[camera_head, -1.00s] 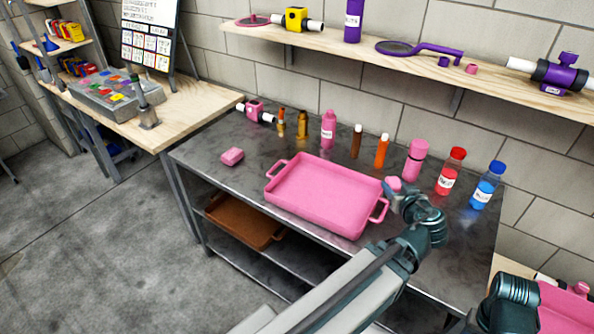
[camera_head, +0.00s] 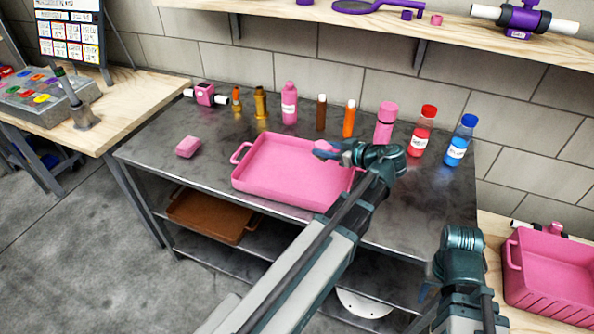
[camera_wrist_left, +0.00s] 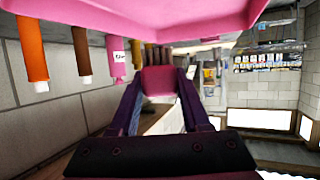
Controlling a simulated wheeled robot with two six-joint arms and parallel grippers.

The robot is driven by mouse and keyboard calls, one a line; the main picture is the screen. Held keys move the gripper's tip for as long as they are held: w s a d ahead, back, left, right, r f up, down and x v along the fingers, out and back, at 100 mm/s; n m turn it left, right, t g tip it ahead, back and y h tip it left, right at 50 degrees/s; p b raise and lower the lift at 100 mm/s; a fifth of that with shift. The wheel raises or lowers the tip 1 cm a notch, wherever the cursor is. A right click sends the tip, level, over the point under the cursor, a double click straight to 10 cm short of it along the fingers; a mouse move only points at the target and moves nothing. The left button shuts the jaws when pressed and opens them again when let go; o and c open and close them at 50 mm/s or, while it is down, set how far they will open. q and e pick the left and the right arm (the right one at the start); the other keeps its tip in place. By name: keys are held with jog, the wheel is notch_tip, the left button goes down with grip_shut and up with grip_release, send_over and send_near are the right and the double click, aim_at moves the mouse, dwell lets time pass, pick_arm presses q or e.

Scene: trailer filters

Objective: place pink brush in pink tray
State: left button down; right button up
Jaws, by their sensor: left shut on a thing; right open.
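The pink tray (camera_head: 280,192) lies on the dark metal table, and nothing shows inside it. My left gripper (camera_head: 328,153) is over the tray's back right part. It is shut on a pink thing (camera_head: 324,146), likely the pink brush, mostly hidden by the gripper in the head view. In the left wrist view the pink block (camera_wrist_left: 158,80) sits between the fingers, with the tray's pink underside or wall (camera_wrist_left: 150,20) close by. My right gripper (camera_head: 428,296) is low at the right, in front of the table, apart from everything.
A row of bottles stands behind the tray, including a pink bottle (camera_head: 385,124), a red one (camera_head: 422,132) and a blue one (camera_head: 461,140). A pink block (camera_head: 188,147) lies left of the tray. A pink bin (camera_head: 550,275) stands at the far right.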

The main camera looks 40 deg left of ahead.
aim_at(322, 182)
pick_arm(q)
jog(key=shift+s+f, duration=0.1)
jog(key=shift+f, duration=0.1)
notch_tip(322, 182, down, 10)
jog(key=b, duration=1)
jog(key=shift+r, duration=0.25)
jog(key=c, duration=0.8)
grip_release()
jog(key=shift+f, duration=0.2)
jog(key=shift+c, duration=0.2)
jog(key=o, duration=0.5)
